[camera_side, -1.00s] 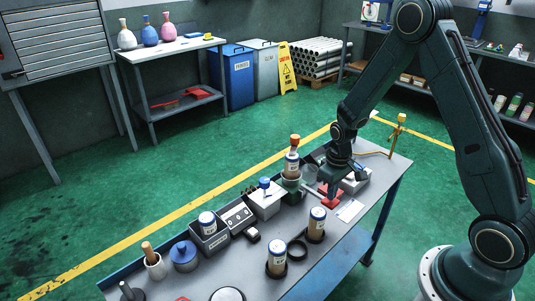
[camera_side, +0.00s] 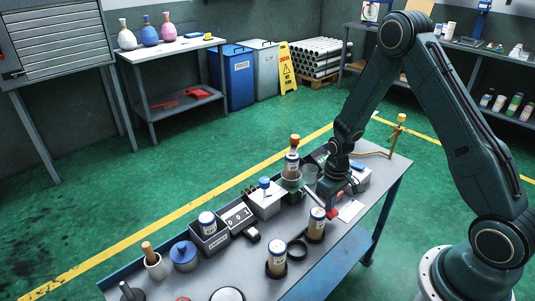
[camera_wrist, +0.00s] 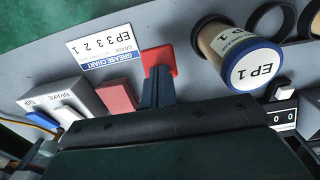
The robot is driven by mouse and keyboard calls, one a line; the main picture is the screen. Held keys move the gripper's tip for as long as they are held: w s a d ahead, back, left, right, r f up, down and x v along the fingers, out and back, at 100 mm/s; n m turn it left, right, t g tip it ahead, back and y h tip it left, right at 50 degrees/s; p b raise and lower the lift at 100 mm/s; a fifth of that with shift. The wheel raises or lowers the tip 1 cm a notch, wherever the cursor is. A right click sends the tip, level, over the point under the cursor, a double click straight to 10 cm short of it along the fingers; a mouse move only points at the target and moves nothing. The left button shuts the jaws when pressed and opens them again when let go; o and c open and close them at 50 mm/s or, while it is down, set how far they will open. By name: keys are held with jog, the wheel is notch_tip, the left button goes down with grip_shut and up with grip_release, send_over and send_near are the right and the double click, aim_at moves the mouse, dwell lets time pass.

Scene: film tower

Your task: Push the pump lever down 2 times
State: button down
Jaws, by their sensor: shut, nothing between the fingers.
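The pump lever is a grey bar ending in a red paddle (camera_side: 331,213), near the right part of the bench. The red paddle (camera_wrist: 159,58) also shows in the wrist view, with its lower edge covered by my fingers. My gripper (camera_side: 332,204) is shut and empty, pointing down at the paddle. In the wrist view its fingertips (camera_wrist: 156,78) overlap the paddle; I cannot tell whether they press on it. A second red part (camera_wrist: 117,96) lies left of the fingers, partly hidden. The lever's pivot end is mostly hidden by the arm.
A blue-lidded can marked EP 1 (camera_wrist: 255,65) stands close right of the paddle. A grease chart card (camera_wrist: 100,47) and a grey box (camera_wrist: 65,103) are to its left. A counter (camera_wrist: 282,118) shows zeros.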

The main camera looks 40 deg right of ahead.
jog(key=shift+r, duration=2.5)
jog(key=shift+f, duration=0.25)
jog(key=shift+w+f, duration=0.1)
jog(key=shift+f, duration=2.15)
jog(key=shift+r, duration=2.5)
